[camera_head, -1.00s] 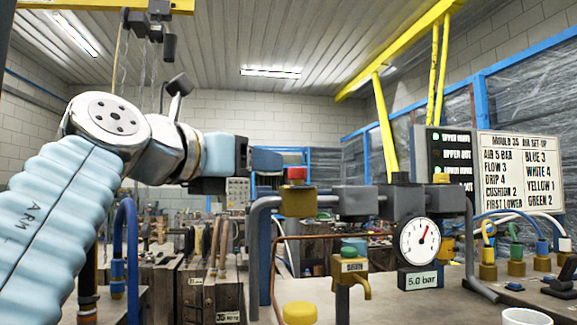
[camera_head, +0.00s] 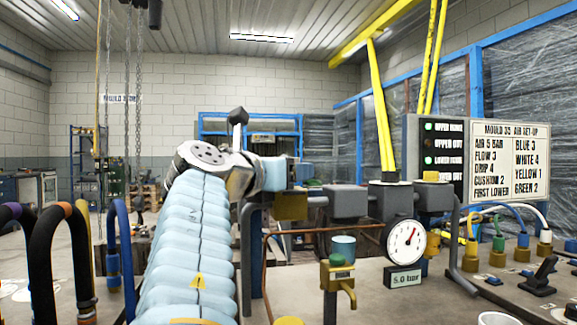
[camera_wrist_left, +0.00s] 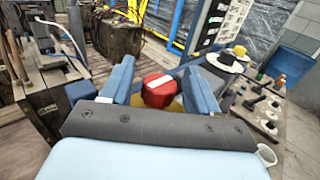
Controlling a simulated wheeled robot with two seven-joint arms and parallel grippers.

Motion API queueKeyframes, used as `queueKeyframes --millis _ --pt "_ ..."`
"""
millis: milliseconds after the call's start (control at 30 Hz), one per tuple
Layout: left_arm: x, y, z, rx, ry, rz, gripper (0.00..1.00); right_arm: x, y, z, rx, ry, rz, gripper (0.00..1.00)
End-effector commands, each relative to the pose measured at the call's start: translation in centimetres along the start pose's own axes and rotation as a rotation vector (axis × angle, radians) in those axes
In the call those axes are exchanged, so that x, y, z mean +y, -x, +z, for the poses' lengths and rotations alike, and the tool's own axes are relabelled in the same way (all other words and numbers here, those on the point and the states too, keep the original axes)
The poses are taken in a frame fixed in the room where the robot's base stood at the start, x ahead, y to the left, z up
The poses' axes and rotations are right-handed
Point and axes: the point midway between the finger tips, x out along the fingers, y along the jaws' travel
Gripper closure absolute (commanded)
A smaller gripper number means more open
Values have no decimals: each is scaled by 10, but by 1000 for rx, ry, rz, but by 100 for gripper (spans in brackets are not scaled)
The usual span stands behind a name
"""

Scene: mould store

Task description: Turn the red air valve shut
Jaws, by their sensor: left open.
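The red air valve knob (camera_wrist_left: 158,90) has a white bar on top and shows in the left wrist view between the two blue fingers of my left gripper (camera_wrist_left: 158,70). The fingers are open, one on each side of the knob; I cannot tell whether either touches it. In the head view my left gripper (camera_head: 303,172) is at the valve and hides the red knob. The brass valve body (camera_head: 291,206) shows just below it on the grey pipe. My right gripper is in neither view.
A round gauge (camera_head: 405,241) with a 5.0 bar plate (camera_head: 404,278) is right of the valve. A green-topped brass tap (camera_head: 338,275) stands in front. Hoses with coloured fittings (camera_head: 498,252) and a set-up board (camera_head: 505,165) are at the right.

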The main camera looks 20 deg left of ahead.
Motion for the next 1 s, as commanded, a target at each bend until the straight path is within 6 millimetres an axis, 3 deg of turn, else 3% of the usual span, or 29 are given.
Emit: queueKeyframes --millis 267,500,600,1000 --pt "0 -1 0 -1 0 0 41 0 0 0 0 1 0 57" --pt "0 -1 0 0 0 -1 78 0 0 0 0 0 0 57" --pt "0 -1 0 0 0 -1 89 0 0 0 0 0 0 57" --pt "1 -1 0 -2 3 -96 89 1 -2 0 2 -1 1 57"
